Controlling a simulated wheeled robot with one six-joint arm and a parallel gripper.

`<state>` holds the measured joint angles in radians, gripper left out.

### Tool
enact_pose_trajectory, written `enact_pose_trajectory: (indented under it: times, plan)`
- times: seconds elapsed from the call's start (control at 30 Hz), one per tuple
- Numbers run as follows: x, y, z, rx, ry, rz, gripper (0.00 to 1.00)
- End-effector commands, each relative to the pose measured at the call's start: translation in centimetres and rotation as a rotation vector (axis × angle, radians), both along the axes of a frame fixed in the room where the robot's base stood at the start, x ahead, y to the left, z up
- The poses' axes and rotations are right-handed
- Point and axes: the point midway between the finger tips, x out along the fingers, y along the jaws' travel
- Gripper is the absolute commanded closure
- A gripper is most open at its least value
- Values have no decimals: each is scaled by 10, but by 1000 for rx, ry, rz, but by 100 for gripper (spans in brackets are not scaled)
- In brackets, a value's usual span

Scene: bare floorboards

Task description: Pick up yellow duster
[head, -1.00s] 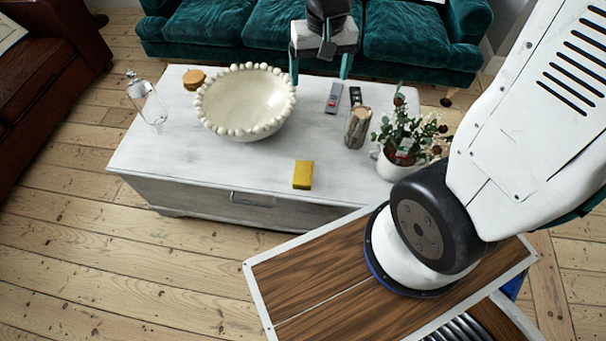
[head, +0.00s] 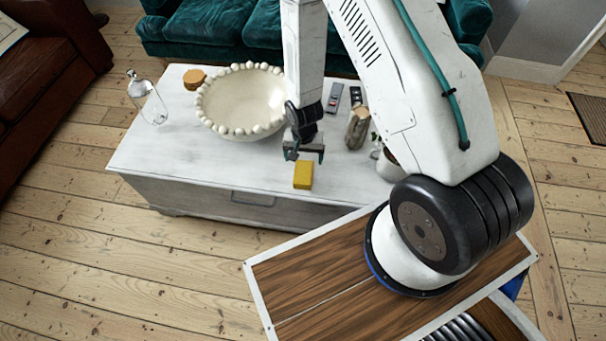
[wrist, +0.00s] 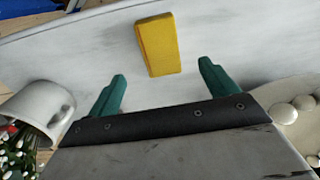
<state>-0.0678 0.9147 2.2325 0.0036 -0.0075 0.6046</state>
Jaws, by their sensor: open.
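The yellow duster (head: 303,175) is a small yellow block lying on the white coffee table (head: 150,160), close to its front edge. My gripper (head: 304,156) is just behind and above it in the head view. In the wrist view the duster (wrist: 158,44) lies beyond the two green fingers, roughly centred between them. The fingers of my gripper (wrist: 160,88) are spread apart with nothing between them, and they do not touch the duster.
A beaded bowl (head: 240,100) stands left of my gripper, with a glass bottle (head: 148,98) farther left. A wooden vase (head: 357,128) and a white plant pot (head: 390,166) stand to the right. Remotes (head: 334,97) lie behind. The tabletop left of the duster is clear.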

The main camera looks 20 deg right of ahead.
Motion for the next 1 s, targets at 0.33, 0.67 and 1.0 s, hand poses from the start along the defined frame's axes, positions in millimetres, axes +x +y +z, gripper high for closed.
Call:
enact_pose_trajectory:
  times: [0.33, 0.67, 1.0]
  plan:
    - [-3, 1, -35, 0, 4, -5, 15]
    - [-4, 3, -78, 0, 4, -5, 15]
    - [-4, 2, -85, 0, 2, -5, 15]
